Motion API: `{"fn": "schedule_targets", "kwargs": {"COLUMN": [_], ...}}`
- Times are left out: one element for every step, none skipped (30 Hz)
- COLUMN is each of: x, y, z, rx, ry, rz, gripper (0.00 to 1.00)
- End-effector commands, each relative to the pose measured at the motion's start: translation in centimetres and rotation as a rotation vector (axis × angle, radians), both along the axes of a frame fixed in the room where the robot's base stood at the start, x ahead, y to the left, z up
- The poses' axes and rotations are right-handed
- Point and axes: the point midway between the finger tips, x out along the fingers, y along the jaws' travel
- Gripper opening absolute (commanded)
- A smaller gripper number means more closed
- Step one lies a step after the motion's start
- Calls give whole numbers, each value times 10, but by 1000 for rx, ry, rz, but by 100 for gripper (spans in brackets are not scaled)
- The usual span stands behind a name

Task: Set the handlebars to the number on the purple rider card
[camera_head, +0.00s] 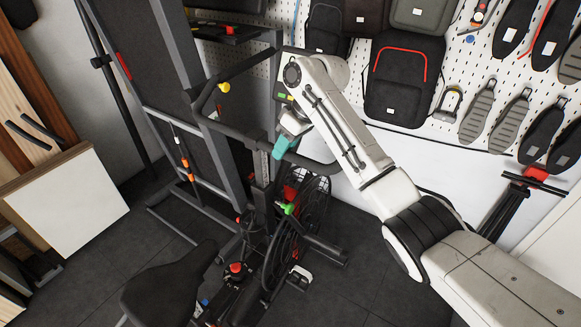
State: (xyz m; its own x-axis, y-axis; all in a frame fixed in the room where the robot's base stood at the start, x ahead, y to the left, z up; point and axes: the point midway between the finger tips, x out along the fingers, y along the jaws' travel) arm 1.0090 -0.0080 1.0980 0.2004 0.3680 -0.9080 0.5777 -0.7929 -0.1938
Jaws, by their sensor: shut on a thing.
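An exercise bike with a large fan wheel (312,205) stands in the middle. Its dark handlebars (240,132) reach left and up from a post with a light marked strip (264,165). The marks are too small to read. My gripper (281,146) is at the handlebars, just right of the post, pointing down and left. It appears shut on a teal part (279,150) there; the fingertips are hard to make out. A yellow knob (223,87) sits at the upper left of the bars. I cannot make out a purple rider card.
A green knob (288,209) is lower on the bike, and the black saddle (170,285) is at front left. A dark treadmill-like frame (175,70) stands close behind left. A pegboard with bags (405,80) is behind right. Dark floor (365,270) is clear at right.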

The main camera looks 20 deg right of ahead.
Motion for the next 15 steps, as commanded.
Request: {"fn": "schedule_targets", "kwargs": {"x": [6,7,8,9,9,10,10,10,10,10,10,10,10,10,10], "y": [-1,-1,-1,-1,-1,-1,-1,-1,-1,-1,-1,-1,-1,-1,-1], "z": [7,9,10,11,11,12,12,13,13,13,13,14,14,14,14], "rx": [1,1,2,3,3,3,3,3,4,4,3,4,4,4,4], "ry": [-10,-9,-10,-10,-10,-10,-10,-10,-11,-11,-12,-12,-13,-13,-13], "rz": [-5,-5,-5,-4,-4,-5,-5,-5,-5,-5,-5,-5,-4,-4,-4], "gripper": [0,0,0,0,0,0,0,0,0,0,0,0,0,31,35]}}
